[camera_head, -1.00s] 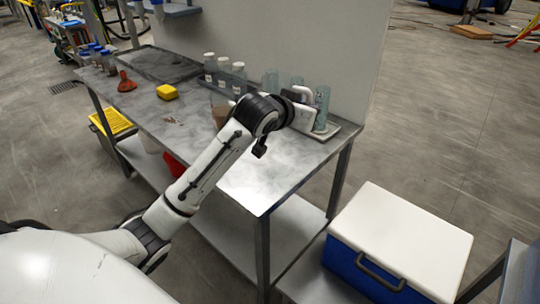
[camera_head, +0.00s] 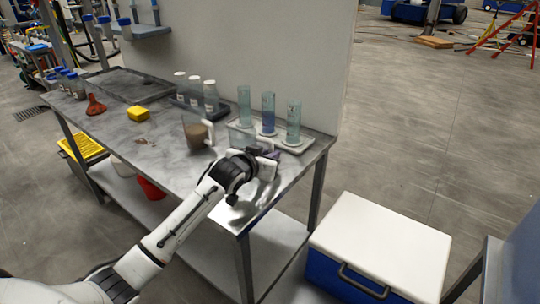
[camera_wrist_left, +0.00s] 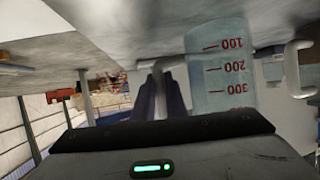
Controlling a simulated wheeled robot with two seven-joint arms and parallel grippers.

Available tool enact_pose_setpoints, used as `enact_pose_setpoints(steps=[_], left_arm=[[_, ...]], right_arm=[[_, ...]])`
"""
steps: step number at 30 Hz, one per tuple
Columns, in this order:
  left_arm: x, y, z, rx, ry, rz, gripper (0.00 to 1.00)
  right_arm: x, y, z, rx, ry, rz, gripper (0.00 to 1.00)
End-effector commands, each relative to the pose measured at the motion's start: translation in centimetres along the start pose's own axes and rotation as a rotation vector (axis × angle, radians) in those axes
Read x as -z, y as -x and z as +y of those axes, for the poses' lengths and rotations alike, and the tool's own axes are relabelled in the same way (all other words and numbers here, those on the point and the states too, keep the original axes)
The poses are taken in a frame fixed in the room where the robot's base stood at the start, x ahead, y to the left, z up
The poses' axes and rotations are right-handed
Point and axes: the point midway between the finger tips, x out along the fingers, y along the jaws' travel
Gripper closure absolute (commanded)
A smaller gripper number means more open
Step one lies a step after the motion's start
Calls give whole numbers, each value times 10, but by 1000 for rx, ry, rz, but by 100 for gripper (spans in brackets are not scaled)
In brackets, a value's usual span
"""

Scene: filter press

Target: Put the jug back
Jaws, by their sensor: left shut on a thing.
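A clear jug (camera_wrist_left: 222,75) with red volume marks shows close up in the left wrist view. A pale upright handle stands between the dark fingers of my left gripper (camera_wrist_left: 160,95), which is shut on it. In the head view my left gripper (camera_head: 268,160) is low over the right part of the metal table, and the clear jug (camera_head: 240,134) is partly hidden behind it. I cannot tell whether its base touches the table. Another jug (camera_head: 196,133) with brown contents and a white handle stands to the left. My right gripper is not in view.
A white tray (camera_head: 297,147) with several glass cylinders (camera_head: 293,122) stands at the table's right end. White-capped bottles (camera_head: 195,92) stand in a rack by the wall. A yellow sponge (camera_head: 138,113) and a red-brown funnel (camera_head: 95,104) lie left.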

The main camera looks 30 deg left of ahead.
Motion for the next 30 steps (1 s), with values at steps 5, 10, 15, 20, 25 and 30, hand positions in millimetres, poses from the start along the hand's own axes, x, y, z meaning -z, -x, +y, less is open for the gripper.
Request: enact_pose_setpoints(steps=[5, 10, 15, 20, 25, 30], left_arm=[[1, 0, 0, 0, 0, 2, 100], [-2, -1, 0, 0, 0, 1, 83], [-2, -1, 0, 0, 0, 1, 70], [-2, -1, 0, 0, 0, 1, 70], [1, 4, 0, 0, -1, 0, 70], [1, 30, 0, -1, -1, 2, 70]], right_arm=[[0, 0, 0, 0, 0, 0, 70], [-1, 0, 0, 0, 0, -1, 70], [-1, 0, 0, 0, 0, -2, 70], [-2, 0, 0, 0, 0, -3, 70], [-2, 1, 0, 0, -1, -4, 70], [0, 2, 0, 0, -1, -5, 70]])
